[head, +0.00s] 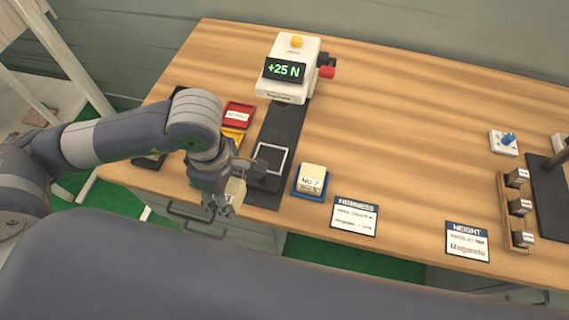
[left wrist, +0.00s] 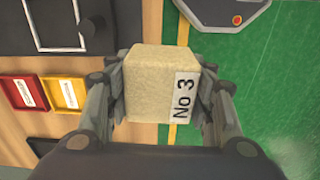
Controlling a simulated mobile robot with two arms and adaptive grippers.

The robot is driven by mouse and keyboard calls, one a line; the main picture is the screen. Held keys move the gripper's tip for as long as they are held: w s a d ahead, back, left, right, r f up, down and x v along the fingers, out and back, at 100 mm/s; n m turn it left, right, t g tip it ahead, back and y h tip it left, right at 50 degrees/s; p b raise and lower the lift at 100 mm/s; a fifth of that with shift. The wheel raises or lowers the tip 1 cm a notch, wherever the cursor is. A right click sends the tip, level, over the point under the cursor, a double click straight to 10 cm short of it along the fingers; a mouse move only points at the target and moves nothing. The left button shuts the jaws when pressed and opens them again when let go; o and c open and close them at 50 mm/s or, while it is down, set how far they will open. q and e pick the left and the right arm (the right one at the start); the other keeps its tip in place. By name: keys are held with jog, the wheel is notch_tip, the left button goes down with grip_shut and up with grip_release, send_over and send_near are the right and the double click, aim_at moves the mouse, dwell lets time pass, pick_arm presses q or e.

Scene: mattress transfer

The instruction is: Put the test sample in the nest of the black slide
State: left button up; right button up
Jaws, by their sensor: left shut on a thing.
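The test sample is a cream foam block labelled "No 3" in the left wrist view (left wrist: 160,85); in the head view it shows small (head: 236,190). My left gripper (head: 226,200) is shut on it, with one finger on each side. The black slide (head: 282,125) lies on the table, running from the gauge towards the front edge. Its nest, a light square frame (head: 257,156), is near the front end and looks empty. The gripper holds the block left of and nearer than the nest, around the table's front edge. My right gripper is not in view.
A white gauge (head: 291,85) reading "+25 N" stands at the slide's far end. A "No 7" block (head: 313,175) sits in a blue tray right of the slide. Red (head: 238,114) and yellow (head: 232,134) trays lie left of it. Two cards (head: 354,216) (head: 467,242) lie along the front.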

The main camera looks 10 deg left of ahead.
pick_arm(q)
jog(key=shift+w+d, duration=0.1)
jog(key=shift+d, duration=0.05)
jog(key=w+d+p, duration=0.2)
jog(key=w, duration=0.4)
jog(key=p, duration=0.3)
send_over(270, 159)
jog(key=shift+s+f, duration=0.1)
jog(key=shift+f, duration=0.7)
notch_tip(270, 159, down, 3)
jog(key=shift+f+p, duration=0.2)
jog(key=shift+p, duration=0.7)
jog(key=shift+f, duration=0.15)
jog(key=shift+f+b, duration=0.65)
jog(key=shift+b, duration=0.2)
jog(key=o, duration=0.8)
jog(key=shift+c, duration=0.2)
jog(key=shift+r, duration=0.1)
